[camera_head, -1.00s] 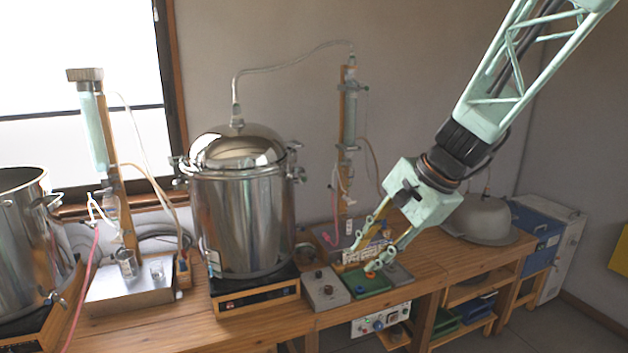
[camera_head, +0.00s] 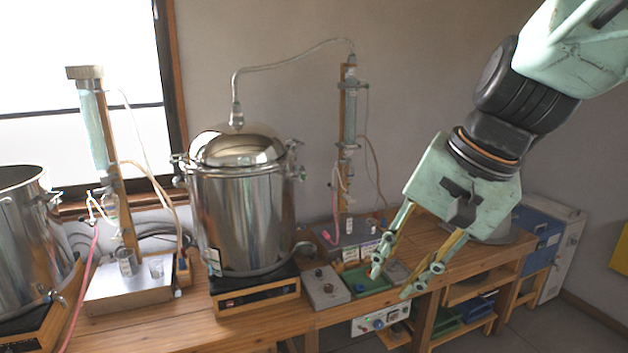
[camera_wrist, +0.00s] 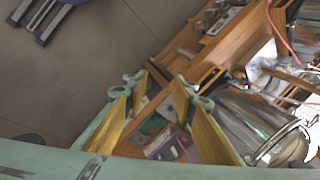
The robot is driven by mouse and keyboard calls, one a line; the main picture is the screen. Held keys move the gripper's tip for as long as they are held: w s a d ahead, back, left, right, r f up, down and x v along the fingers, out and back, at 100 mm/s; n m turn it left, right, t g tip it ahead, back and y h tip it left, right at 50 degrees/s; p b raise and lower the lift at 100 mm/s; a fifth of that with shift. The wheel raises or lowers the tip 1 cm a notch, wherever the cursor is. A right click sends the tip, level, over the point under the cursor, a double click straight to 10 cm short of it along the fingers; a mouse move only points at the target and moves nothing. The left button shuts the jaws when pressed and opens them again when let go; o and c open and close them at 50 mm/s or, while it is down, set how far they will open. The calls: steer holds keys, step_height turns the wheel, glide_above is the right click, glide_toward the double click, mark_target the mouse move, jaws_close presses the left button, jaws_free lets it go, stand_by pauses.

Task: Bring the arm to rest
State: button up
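My gripper (camera_head: 395,280) hangs below my arm on the right side of the head view. Its two fingers are spread apart with nothing between them. The fingertips are in front of the workbench's front part, near the green tray (camera_head: 364,282); the exact gap to the bench cannot be told. In the wrist view both fingers of the gripper (camera_wrist: 162,86) show apart, with bench and floor behind them. My arm partly hides a grey rounded lid (camera_head: 513,232) at the bench's right end.
A steel pot with a domed lid (camera_head: 240,215) stands left of my gripper, joined by a tube to a glass condenser (camera_head: 350,110). A control box (camera_head: 325,288) sits beside the green tray. An open pot (camera_head: 35,235) is at far left. Floor (camera_head: 540,325) is clear at lower right.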

steer(key=s+d+n+h, duration=0.1)
steer(key=s+d+n, duration=0.2)
steer(key=s, duration=0.7)
steer(key=s+d+n+t+h+b, duration=0.1)
steer(key=s+d+n+h, duration=0.1)
steer(key=s, duration=0.8)
steer(key=shift+s+d+r+n, duration=0.3)
steer(key=shift+d+n, duration=0.2)
steer(key=shift+d, duration=0.6)
